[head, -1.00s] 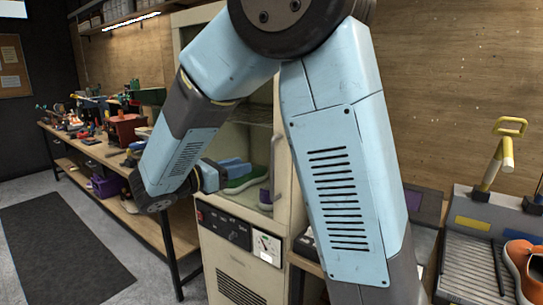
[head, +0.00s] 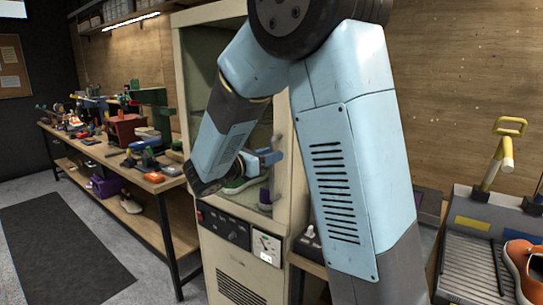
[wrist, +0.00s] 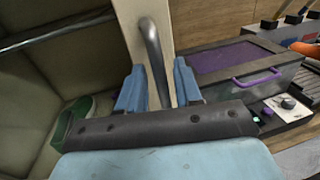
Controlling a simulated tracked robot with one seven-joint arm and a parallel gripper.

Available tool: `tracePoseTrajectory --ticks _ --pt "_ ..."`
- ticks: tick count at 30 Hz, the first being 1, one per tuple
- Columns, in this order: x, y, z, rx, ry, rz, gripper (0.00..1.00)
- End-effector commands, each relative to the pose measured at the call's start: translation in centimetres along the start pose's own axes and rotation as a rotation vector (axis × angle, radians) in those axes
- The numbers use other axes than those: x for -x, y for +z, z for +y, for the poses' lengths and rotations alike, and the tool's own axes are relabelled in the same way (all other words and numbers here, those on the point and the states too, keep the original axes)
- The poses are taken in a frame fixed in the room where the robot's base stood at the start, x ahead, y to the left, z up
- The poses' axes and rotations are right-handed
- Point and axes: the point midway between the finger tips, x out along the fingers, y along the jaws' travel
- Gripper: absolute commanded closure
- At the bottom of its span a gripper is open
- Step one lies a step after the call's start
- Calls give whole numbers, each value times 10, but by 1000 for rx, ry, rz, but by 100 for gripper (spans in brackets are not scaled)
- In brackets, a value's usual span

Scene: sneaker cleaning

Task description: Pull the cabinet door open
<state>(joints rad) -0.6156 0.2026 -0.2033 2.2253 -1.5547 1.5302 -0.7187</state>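The cream cabinet (head: 240,262) stands in the middle of the head view, with a control panel below its door. Its door looks closed, and a green shoe (wrist: 72,122) shows inside. The upright, curved metal door handle (wrist: 154,55) is on the door's right side, and it also shows in the head view (head: 277,178). My gripper (wrist: 160,80) is at the handle, with its two blue fingers apart, one on either side of the bar. It also shows in the head view (head: 272,158). I cannot tell whether either finger touches the handle.
A purple-lidded box (wrist: 235,62) with a purple handle sits on the bench right of the cabinet. A long workbench (head: 150,182) with tools is at the left. An orange shoe (head: 524,265) lies at the far right. The floor at front left is clear.

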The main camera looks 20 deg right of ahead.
Motion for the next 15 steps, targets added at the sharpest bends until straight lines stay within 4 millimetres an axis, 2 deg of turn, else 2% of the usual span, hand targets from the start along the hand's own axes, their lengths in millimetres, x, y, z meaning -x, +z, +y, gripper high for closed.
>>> tracePoseTrajectory --ticks 4,13,15 --pt "-9 0 0 0 0 -1 66" --pt "-10 0 0 0 1 -1 66" --pt "-10 0 0 0 1 -1 70"
